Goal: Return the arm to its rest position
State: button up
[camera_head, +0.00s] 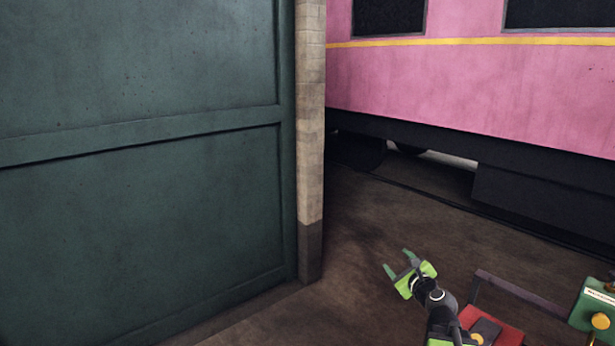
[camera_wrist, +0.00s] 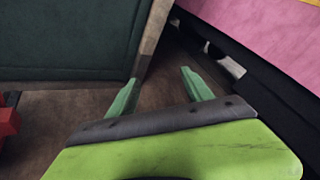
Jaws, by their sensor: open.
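My gripper (camera_head: 396,264) is in the lower right of the head view, at the end of my raised arm. Its two green fingers are spread apart with nothing between them. In the wrist view the open gripper (camera_wrist: 160,92) points over bare brown floor, toward the gap between the green door and the pink carriage. It touches nothing that I can see.
A dark green door (camera_head: 140,170) fills the left, ending at a pale brick pillar (camera_head: 311,130). A pink railway carriage (camera_head: 470,90) with a yellow stripe stands behind at right. Brown floor (camera_head: 350,240) is clear between them. A red object (camera_wrist: 8,122) shows at the wrist view's left edge.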

jog(key=s+a+f+n+g+y, duration=0.1)
jog(key=a+f+n+g, duration=0.2)
jog(key=a, duration=0.4)
jog(key=s+a+f+n+g+y, duration=0.1)
jog(key=a+f+n+y, duration=0.15)
jog(key=a+n, duration=0.35)
jog(key=s+a+f+n+g+y, duration=0.15)
jog(key=a+f+n, duration=0.25)
jog(key=a, duration=0.5)
jog(key=s+a+f+n+g+h, duration=0.2)
jog(key=s+f+n+g+h, duration=0.1)
jog(key=s+f+n+g, duration=0.45)
jog(key=s+d+f+n+g+h, duration=0.2)
jog(key=s+d+n+h, duration=0.1)
jog(key=s+d+n, duration=0.4)
jog(key=s, duration=0.2)
jog(key=shift+s+n+g, duration=0.3)
jog(key=shift+n, duration=0.05)
